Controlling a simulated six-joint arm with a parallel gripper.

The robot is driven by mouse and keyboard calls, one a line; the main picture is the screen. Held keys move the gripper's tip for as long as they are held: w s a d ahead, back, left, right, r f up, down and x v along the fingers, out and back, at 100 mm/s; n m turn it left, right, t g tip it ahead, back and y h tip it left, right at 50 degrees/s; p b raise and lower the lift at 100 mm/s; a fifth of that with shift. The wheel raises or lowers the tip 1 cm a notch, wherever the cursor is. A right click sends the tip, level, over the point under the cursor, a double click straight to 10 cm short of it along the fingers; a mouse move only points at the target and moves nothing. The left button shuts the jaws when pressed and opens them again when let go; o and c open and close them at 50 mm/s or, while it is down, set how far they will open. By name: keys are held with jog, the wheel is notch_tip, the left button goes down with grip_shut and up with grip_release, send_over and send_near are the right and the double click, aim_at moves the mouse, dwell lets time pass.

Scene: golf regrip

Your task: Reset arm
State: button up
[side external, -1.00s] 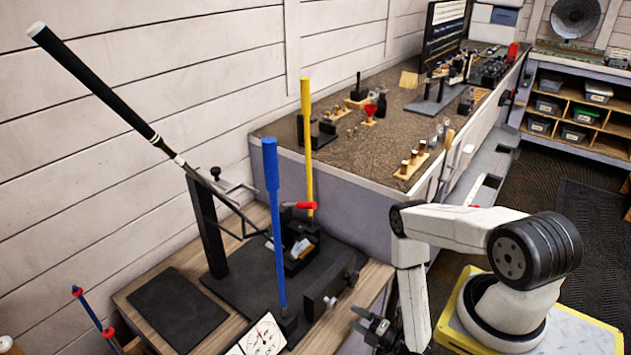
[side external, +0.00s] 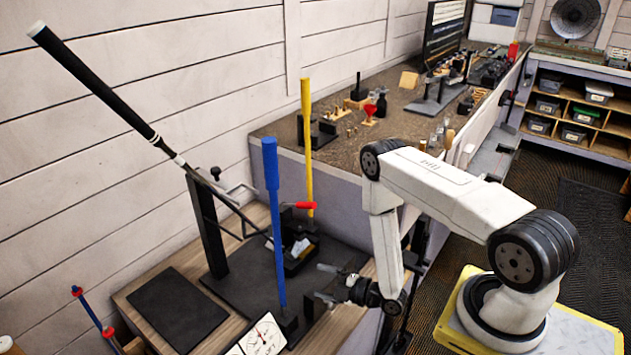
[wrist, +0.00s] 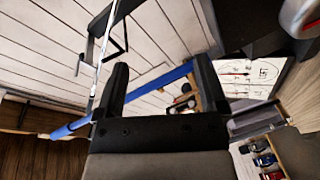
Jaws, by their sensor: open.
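My gripper (side external: 325,283) is in the side external view, low and just right of the blue upright shaft (side external: 277,230). Its two dark fingers are spread apart, with nothing between them. In the wrist view the fingers of my gripper (wrist: 160,75) also stand apart. There the blue shaft (wrist: 155,88) crosses the picture behind them. I cannot tell from the wrist view how far off it is. The golf club with its black grip (side external: 95,85) is tilted in a stand at the left, clear of my gripper.
A yellow upright shaft (side external: 307,150) stands behind the blue one. A higher workbench (side external: 350,150) with tools lies behind. The dark floor at right is open.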

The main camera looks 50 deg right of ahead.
jog(key=w+r+m+g+h, duration=0.3)
jog(key=w+r+m+g, duration=0.35)
jog(key=r, duration=0.55)
jog(key=s+a+r+m+g, duration=0.2)
jog(key=s+r+m+g, duration=0.1)
jog(key=s+r, duration=0.3)
jog(key=s+a+r+m+g, duration=0.3)
jog(key=s+r+m, duration=0.3)
jog(key=s, duration=0.3)
jog(key=shift+g+h, duration=0.4)
jog(key=shift+g, duration=0.35)
